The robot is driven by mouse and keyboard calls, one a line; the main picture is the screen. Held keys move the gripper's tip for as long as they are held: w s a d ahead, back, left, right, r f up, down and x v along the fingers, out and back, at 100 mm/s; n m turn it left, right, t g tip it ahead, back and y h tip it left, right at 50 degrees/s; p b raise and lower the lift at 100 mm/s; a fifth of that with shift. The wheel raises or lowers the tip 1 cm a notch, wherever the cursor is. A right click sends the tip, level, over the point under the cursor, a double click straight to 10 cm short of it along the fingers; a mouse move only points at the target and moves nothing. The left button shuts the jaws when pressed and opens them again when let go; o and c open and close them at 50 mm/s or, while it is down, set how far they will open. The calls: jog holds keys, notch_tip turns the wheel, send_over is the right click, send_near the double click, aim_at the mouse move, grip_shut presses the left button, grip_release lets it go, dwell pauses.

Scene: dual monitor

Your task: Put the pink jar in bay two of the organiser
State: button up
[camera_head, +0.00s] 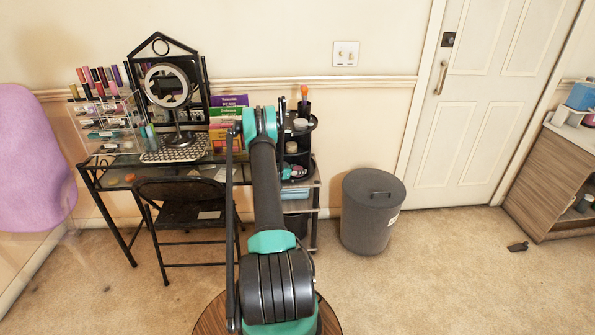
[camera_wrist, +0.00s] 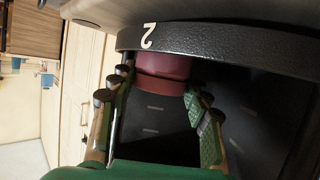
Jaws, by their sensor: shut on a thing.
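The pink jar (camera_wrist: 163,68) looks dark reddish-pink in the wrist view. My gripper (camera_wrist: 158,86) is shut on it, with a finger on each side. I cannot tell whether the jar rests on a surface. In the head view, the black tiered organiser (camera_head: 303,150) stands at the right end of the desk, partly behind my arm. My gripper and the jar are hidden there.
The glass desk (camera_head: 105,168) holds a clear rack of bottles (camera_head: 107,125) and a round mirror (camera_head: 168,87). A dark folding chair (camera_head: 182,208) stands in front. A grey bin (camera_head: 372,212) is right of the desk.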

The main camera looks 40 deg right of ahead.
jog(key=o, duration=1.3)
jog(key=shift+f, duration=0.1)
jog(key=shift+c, duration=0.2)
jog(key=s+a+r+n+y, duration=0.2)
jog(key=s+a+r, duration=0.2)
jog(key=a+r, duration=0.45)
jog(key=s+a+r+n+t+y, duration=0.15)
jog(key=s+a+r+n, duration=0.35)
jog(key=a, duration=0.7)
jog(key=s+a+r+y, duration=0.3)
jog(key=a+r, duration=0.5)
jog(key=a, duration=0.2)
jog(key=s+a+n+y, duration=0.7)
jog(key=s+a, duration=1.5)
jog(key=s, duration=0.4)
jog(key=shift+s+a+r+n, duration=0.2)
jog(key=shift+s+a+n, duration=0.2)
jog(key=shift+n, duration=0.4)
